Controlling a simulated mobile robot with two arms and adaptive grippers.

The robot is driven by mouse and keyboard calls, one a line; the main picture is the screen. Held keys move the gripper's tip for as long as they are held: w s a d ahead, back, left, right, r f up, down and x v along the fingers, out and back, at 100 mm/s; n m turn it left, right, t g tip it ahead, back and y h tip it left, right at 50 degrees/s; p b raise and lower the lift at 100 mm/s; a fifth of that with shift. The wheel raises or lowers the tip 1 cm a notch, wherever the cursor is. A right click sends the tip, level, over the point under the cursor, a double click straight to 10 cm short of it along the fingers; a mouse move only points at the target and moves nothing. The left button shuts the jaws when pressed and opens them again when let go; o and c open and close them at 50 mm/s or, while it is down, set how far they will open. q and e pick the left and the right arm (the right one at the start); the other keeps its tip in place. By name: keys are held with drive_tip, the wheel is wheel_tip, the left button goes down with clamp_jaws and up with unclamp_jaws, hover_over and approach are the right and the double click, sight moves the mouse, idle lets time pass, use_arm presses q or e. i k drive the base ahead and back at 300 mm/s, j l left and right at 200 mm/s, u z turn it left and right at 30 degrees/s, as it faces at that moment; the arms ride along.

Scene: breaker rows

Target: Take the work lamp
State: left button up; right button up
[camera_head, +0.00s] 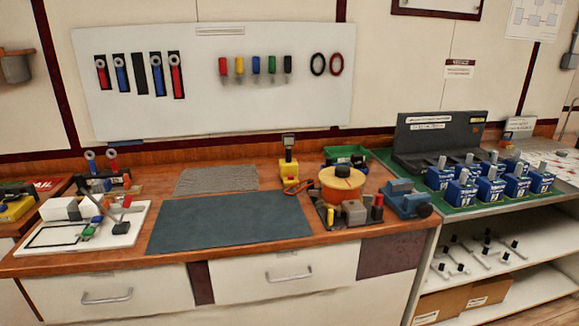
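What looks like the work lamp (289,172) stands upright near the back of the wooden workbench, right of centre. It has a yellow base, a thin dark post and a small grey head at the top. Neither of my grippers shows in this view.
A dark mat (230,222) and a grey mesh sheet (217,179) lie left of the lamp. Near it are the orange container (341,185), a green tray (346,152) and a blue vise (405,198). A white board (60,236) with parts stands left.

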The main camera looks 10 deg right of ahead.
sight(288, 165)
drive_tip(key=i+j+z, duration=0.1)
drive_tip(key=i, duration=0.35)
drive_tip(key=i+j+z, duration=0.15)
drive_tip(key=i, duration=0.3)
